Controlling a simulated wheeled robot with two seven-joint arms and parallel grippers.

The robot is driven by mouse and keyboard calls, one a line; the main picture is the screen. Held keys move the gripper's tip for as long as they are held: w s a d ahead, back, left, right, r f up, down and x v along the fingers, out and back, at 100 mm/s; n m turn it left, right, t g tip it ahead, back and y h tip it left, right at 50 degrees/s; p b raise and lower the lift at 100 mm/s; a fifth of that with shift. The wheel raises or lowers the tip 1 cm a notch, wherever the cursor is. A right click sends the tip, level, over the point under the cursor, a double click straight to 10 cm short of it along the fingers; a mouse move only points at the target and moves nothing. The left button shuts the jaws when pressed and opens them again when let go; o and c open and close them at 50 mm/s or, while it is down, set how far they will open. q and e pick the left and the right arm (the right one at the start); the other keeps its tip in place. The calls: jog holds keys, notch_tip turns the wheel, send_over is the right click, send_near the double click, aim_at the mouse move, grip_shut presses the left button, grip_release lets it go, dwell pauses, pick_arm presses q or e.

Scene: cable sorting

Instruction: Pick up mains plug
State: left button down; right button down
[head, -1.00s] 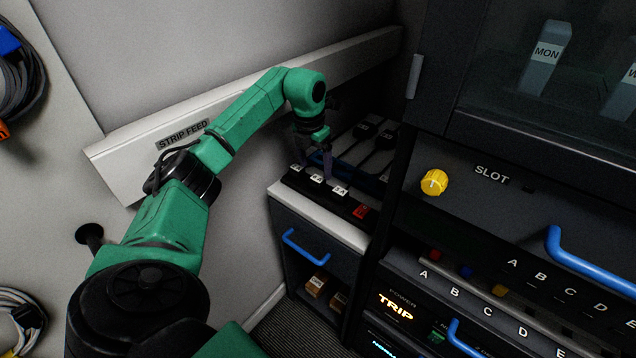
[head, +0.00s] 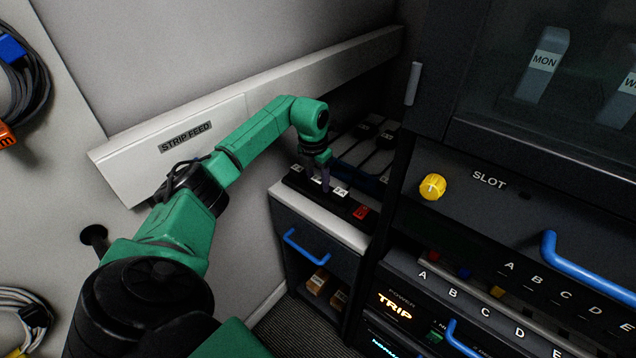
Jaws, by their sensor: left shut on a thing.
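My left gripper (head: 322,180) is at the black power strip (head: 334,200) on top of the low cabinet. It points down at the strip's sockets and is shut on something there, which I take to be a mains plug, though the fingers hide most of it. The strip has several white labels and a red switch (head: 361,212) at its right end. Two black plugs with cables (head: 388,136) lie on the surface behind the strip. My right gripper does not show.
The low cabinet has a blue handle (head: 305,247) and small boxes (head: 318,281) on its open shelf. A dark rack with a yellow knob (head: 433,187) and a blue handle (head: 585,268) stands close on the right. A STRIP FEED trunking (head: 230,125) runs along the wall.

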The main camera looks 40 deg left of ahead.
aim_at(318, 179)
pick_arm(q)
jog(key=shift+r, duration=0.15)
notch_tip(318, 179, up, 23)
jog(key=p, duration=0.5)
jog(key=shift+r, duration=0.15)
